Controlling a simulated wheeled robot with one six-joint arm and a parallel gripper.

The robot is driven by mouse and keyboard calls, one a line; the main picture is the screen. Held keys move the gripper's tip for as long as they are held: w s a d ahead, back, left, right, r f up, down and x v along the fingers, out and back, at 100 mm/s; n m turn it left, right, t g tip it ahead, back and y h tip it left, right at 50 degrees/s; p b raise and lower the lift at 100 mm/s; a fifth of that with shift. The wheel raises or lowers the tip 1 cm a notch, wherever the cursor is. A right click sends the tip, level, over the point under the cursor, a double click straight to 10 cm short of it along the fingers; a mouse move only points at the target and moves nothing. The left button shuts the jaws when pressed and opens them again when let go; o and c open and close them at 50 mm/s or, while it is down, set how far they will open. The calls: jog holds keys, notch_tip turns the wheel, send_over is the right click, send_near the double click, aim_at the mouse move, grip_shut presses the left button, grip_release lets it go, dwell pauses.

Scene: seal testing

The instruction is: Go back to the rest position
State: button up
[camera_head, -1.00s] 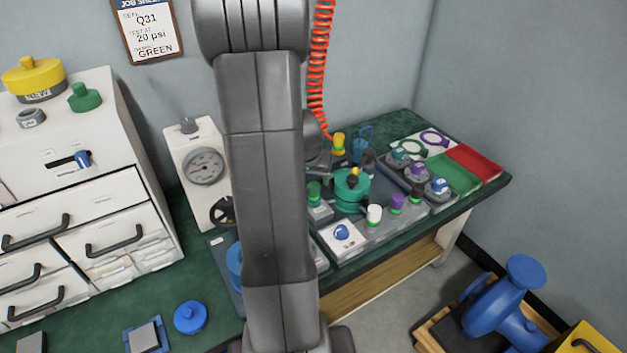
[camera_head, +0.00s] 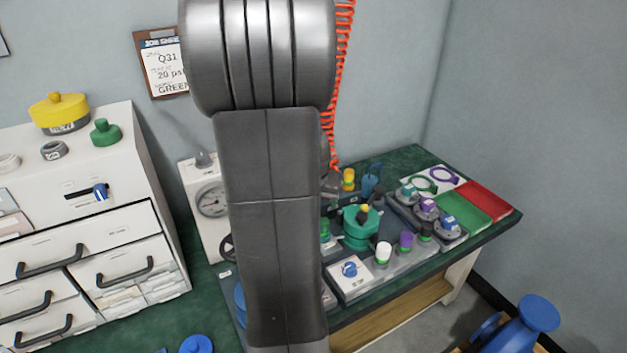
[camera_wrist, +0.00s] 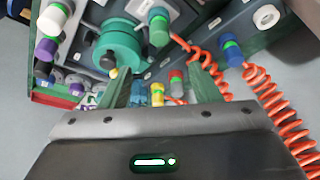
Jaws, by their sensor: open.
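My gripper (camera_wrist: 160,75) is open in the wrist view, its two green fingers apart with nothing held between them. Beyond the fingers are the round teal fixture (camera_wrist: 118,45) and a small yellow-topped piece (camera_wrist: 157,92), apart from my gripper as far as I can tell. In the head view my arm stands upright in front of the bench and hides part of it; the gripper is mostly hidden behind the arm. The teal fixture (camera_head: 360,230) stands on the bench right of my arm.
A pressure gauge (camera_head: 211,202) is partly behind my arm. White drawers (camera_head: 95,240) stand at left. Red (camera_head: 482,200) and green (camera_head: 463,212) trays lie at the bench's right end. A coiled orange hose (camera_head: 338,90) hangs beside my arm. A blue pump-like object (camera_head: 520,325) is at lower right.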

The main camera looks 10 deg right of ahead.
jog(key=b+x, duration=0.2)
jog(key=x, duration=1.1)
jog(key=shift+f+b, duration=0.25)
jog(key=shift+b, duration=0.1)
jog(key=shift+w+r+p, duration=0.1)
jog(key=shift+w+p, duration=0.05)
jog(key=shift+p, duration=0.15)
jog(key=shift+f+b, duration=0.2)
jog(key=shift+b, duration=0.1)
jog(key=p+v, duration=0.3)
jog(key=v, duration=1.1)
jog(key=b+x, duration=0.3)
jog(key=x, duration=1.1)
jog(key=shift+r+p, duration=0.9)
jog(key=shift+p, duration=0.2)
jog(key=shift+r+p, duration=0.7)
jog(key=shift+p, duration=0.2)
jog(key=shift+f, duration=0.1)
